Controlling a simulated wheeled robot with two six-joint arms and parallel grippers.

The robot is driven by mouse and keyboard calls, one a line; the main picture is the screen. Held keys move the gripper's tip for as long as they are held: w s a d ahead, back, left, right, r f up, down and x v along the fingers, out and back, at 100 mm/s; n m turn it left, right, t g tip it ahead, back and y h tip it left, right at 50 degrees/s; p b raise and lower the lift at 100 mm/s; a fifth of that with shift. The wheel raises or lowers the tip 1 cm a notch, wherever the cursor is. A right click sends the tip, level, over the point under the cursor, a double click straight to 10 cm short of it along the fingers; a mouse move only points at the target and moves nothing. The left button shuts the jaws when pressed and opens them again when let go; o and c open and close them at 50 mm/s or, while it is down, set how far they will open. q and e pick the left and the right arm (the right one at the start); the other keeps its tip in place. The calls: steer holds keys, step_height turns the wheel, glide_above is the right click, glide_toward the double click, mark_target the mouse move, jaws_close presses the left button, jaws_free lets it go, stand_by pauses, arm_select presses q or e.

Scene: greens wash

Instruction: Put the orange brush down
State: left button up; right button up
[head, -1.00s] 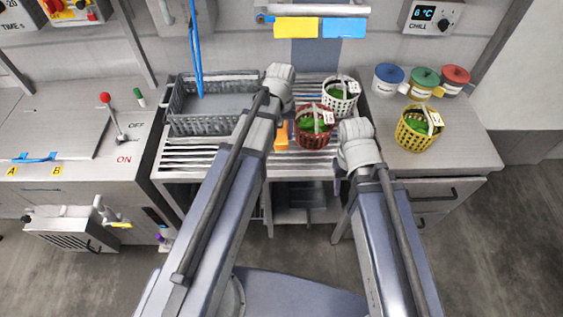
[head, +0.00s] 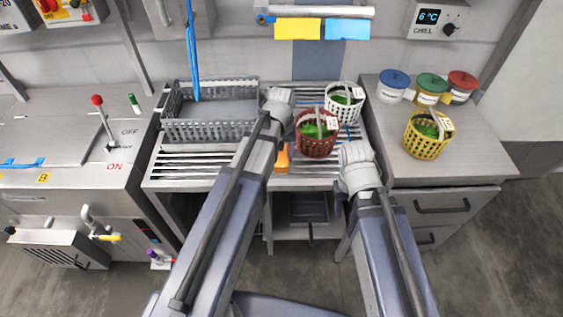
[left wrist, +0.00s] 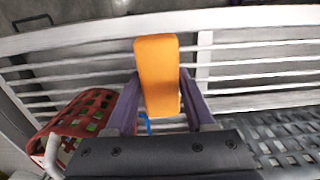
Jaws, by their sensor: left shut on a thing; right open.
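The orange brush (head: 282,158) is at the front part of the slatted rack (head: 205,172), left of the red basket (head: 316,133). In the left wrist view the brush (left wrist: 158,75) is upright between the two purple fingers of my left gripper (left wrist: 160,105), which is shut on it. Slats show behind it; I cannot tell whether it touches them. In the head view my left forearm hides most of that gripper. My right gripper (head: 343,186) is mostly hidden under its wrist, right of the red basket, holding nothing that I can see.
A grey crate (head: 210,130) stands on the rack's left side, and a white basket (head: 345,101) at back right. A yellow basket (head: 427,135) and lidded tubs (head: 432,88) stand on the right counter. Bare slats lie in front of the crate.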

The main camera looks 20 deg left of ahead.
mark_target(281, 154)
arm_select(q)
steer(key=shift+f+b, duration=0.35)
steer(key=shift+f, duration=0.5)
arm_select(e)
steer(key=shift+f, duration=0.9)
arm_select(q)
steer(key=shift+f, duration=0.15)
steer(key=o, duration=1.2)
arm_select(e)
steer(key=shift+f, duration=0.1)
arm_select(q)
step_height(281, 154, up, 12)
steer(key=r+p, duration=0.1)
steer(key=p, duration=1.1)
steer(key=s+d+m, duration=0.2)
steer(key=s+d, duration=0.1)
steer(key=s, duration=0.1)
steer(key=s+d+m, duration=0.2)
steer(key=s+d, duration=0.2)
steer(key=s, duration=0.1)
steer(key=s+d+m+y, duration=0.1)
steer(key=s+d+m, duration=0.2)
steer(key=s, duration=0.2)
steer(key=shift+s+d+f, duration=0.15)
steer(key=shift+d+f, duration=0.1)
arm_select(e)
step_height(281, 154, up, 12)
